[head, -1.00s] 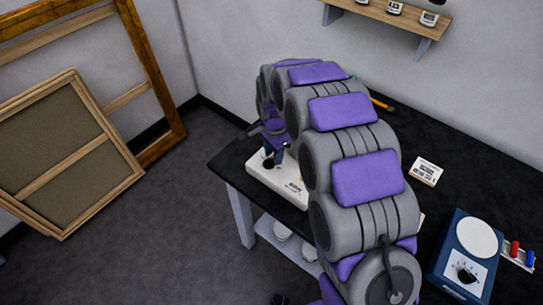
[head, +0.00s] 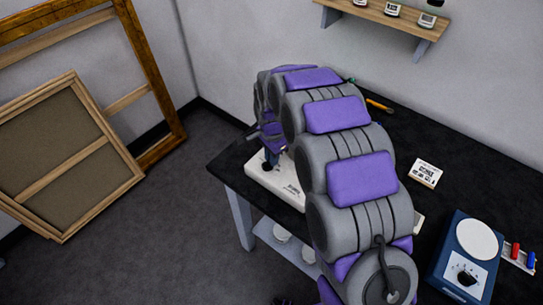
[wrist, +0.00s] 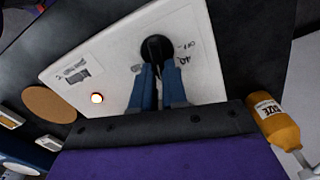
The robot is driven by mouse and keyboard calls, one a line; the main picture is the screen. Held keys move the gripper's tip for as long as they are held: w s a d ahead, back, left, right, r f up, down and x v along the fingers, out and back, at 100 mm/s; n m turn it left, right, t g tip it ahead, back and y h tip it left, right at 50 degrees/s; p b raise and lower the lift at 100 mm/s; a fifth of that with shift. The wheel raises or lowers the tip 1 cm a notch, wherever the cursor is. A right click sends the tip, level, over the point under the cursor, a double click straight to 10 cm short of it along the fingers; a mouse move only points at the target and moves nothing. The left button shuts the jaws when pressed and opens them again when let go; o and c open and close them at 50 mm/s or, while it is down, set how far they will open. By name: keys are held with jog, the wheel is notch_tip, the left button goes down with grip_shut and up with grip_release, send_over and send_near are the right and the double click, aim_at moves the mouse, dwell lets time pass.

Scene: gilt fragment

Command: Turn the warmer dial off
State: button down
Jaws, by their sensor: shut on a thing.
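The warmer is a white, flat box (head: 268,180) near the left end of the black table, partly hidden behind my arm. In the wrist view, its white top panel (wrist: 115,60) carries a round black dial (wrist: 157,46) with an "OFF" mark and other handwriting beside it. In the head view my gripper (head: 272,156) is over the warmer's left end. The dial's exact setting is hard to read.
A blue device with a white plate (head: 467,255) and a small card (head: 425,173) are on the table's right part.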

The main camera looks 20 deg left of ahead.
jog(key=shift+a+n+p, duration=0.1)
jog(key=shift+n+p, duration=0.3)
jog(key=shift+p, duration=0.05)
jog(key=n+p, duration=0.2)
jog(key=shift+a+n+p, duration=0.15)
jog(key=shift+n+p, duration=0.2)
jog(key=shift+n, duration=0.05)
jog(key=n+p, duration=0.1)
jog(key=n, duration=0.1)
jog(key=n+p, duration=0.2)
jog(key=n, duration=0.1)
jog(key=shift+a+p, duration=0.3)
jog(key=shift+a, duration=0.1)
jog(key=n, duration=0.1)
jog(key=n+p, duration=0.1)
jog(key=n, duration=0.1)
jog(key=n+p, duration=0.1)
jog(key=shift+s+a+f+n, duration=0.15)
jog(key=shift+a+n, duration=0.15)
jog(key=shift+n, duration=0.1)
jog(key=shift+s+a+n+p, duration=0.1)
jog(key=shift+n+p, duration=0.3)
jog(key=shift+n, duration=0.75)
jog(key=shift+s+a+n+p, duration=0.1)
jog(key=shift+n+p, duration=0.3)
jog(key=shift+n, duration=0.75)
jog(key=shift+f, duration=0.1)
